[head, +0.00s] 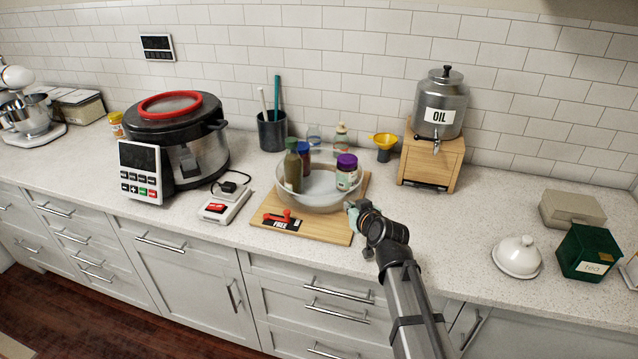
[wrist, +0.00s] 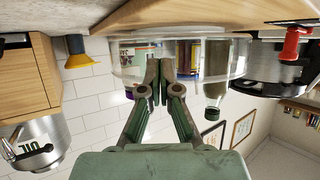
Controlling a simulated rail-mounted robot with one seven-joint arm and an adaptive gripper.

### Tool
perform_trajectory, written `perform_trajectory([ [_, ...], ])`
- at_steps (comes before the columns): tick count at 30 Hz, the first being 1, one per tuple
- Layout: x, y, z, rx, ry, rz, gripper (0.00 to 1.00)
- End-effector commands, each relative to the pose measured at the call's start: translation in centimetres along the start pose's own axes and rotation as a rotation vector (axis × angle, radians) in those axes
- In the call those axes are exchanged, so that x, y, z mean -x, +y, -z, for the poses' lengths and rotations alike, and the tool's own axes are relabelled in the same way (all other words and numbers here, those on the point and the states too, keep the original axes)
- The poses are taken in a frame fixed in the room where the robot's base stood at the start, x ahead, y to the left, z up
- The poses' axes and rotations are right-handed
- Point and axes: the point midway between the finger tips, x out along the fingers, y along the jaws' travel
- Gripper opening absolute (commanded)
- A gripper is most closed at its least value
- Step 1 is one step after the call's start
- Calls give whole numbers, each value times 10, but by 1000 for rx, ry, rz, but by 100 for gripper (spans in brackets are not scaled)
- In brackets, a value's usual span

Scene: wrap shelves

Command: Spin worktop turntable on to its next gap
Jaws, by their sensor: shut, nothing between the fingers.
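The turntable (head: 311,201) is a round, clear-walled tray on a wooden board (head: 325,234) on the worktop. It holds a green bottle (head: 292,172), a blue bottle (head: 304,160) and a purple-lidded jar (head: 346,174). A red lever (head: 283,216) with a label reading FREE sits at the board's front left; it also shows in the wrist view (wrist: 292,42). My gripper (head: 351,207) is at the turntable's front right rim. In the upside-down wrist view its fingers (wrist: 160,68) are together and empty, against or just before the clear wall (wrist: 125,60); contact is unclear.
An oil dispenser (head: 440,103) on a wooden stand (head: 431,158) is right of the board, with a yellow funnel (head: 384,141) beside it. A white dome (head: 517,256) and green box (head: 586,252) lie right.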

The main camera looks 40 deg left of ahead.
Motion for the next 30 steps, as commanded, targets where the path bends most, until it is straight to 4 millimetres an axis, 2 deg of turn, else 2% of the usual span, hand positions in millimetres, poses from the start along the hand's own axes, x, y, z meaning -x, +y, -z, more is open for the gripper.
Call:
perform_trajectory([
  [30, -20, -5, 9, 0, 0, 0, 0],
])
